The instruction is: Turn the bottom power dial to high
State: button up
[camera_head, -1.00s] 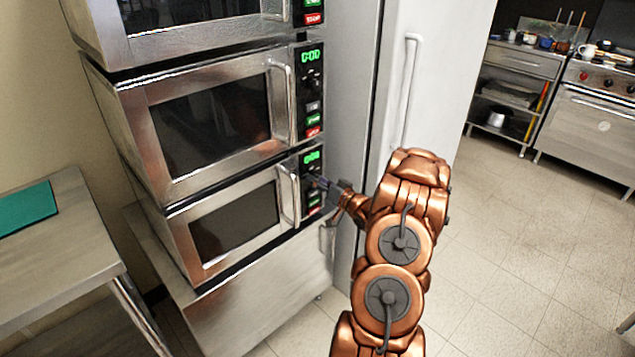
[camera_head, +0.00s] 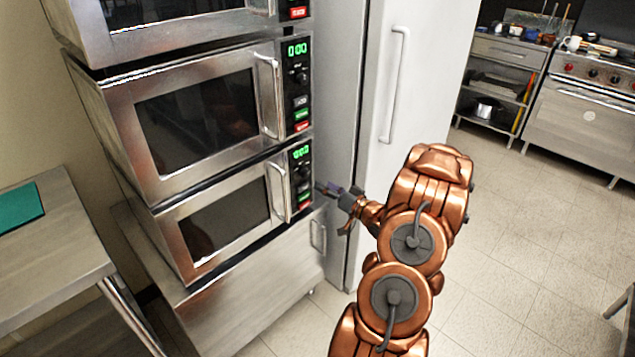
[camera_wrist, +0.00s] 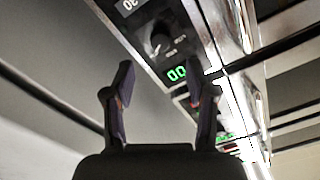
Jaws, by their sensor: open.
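The bottom microwave (camera_head: 225,222) is the lowest of a stack of steel microwaves. Its black control panel has a green display and a dark power dial (camera_head: 303,173) below it. In the wrist view, the panel appears turned over, with the round dial (camera_wrist: 160,41) above the lit display. Small print surrounds the dial; its setting is too small to read. My gripper (camera_head: 324,189) is just right of the panel, slightly below the dial, and looks apart from it. In the wrist view my gripper (camera_wrist: 162,74) is open, with nothing between its fingers.
The middle microwave (camera_head: 200,125) is directly above, with its own dial. A bar handle (camera_head: 277,192) stands left of the bottom panel. A tall pale door (camera_head: 420,100) with a handle is close on the right. A steel table (camera_head: 60,245) is at the left.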

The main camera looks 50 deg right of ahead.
jog(key=shift+s, duration=1.75)
